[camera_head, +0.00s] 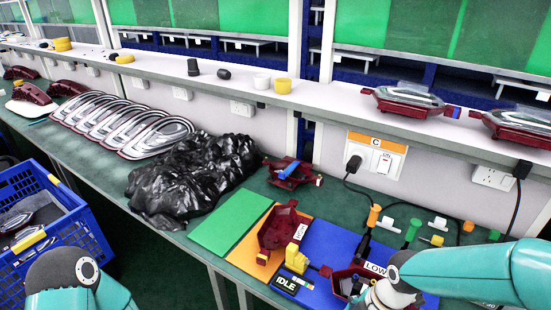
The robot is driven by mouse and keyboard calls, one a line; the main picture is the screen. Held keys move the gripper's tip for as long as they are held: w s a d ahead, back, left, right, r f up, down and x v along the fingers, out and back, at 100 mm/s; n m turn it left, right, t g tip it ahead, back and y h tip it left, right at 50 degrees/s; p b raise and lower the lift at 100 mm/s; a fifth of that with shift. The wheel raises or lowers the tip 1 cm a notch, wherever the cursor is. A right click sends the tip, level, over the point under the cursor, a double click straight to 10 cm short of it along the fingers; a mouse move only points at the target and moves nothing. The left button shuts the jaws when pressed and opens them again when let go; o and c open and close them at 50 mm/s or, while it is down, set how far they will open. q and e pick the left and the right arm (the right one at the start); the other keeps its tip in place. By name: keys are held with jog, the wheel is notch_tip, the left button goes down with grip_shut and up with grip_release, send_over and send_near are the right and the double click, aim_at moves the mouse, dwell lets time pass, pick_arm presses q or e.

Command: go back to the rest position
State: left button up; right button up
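My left arm shows at the bottom left as a teal link with a dark grey joint; its gripper is outside the picture. My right arm comes in from the right in teal, and its grey wrist runs down to the bottom edge over the blue mat (330,240). No fingers of my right gripper can be made out. A dark red lamp housing (350,280) lies on the blue mat beside that wrist, partly hidden by it and by a "LOW" label. Another dark red housing (280,228) lies on the orange mat (249,246).
A green mat (230,222) and black plastic bag (190,178) lie on the bench. A row of lamps (120,125) stands further left. A blue crate (60,245) is at the left. Green and orange pegs, cables and a socket panel (378,155) are behind my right arm.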

jog(key=s+a+f+m+b, duration=0.2)
jog(key=s+f+m, duration=0.1)
jog(key=f+m, duration=0.4)
jog(key=s+a+f+m+y+b, duration=0.1)
jog(key=s+a+f+m+b, duration=0.1)
jog(key=f+m, duration=0.6)
jog(key=s+a+f+m+b, duration=0.2)
jog(key=s+f+m, duration=0.2)
jog(key=f+m, duration=0.3)
notch_tip(320, 180, down, 4)
jog(key=shift+s+f+m+t+y, duration=0.1)
jog(key=shift+s+m+t+y, duration=0.1)
jog(key=shift+m+t+y, duration=0.15)
jog(key=shift+d, duration=0.1)
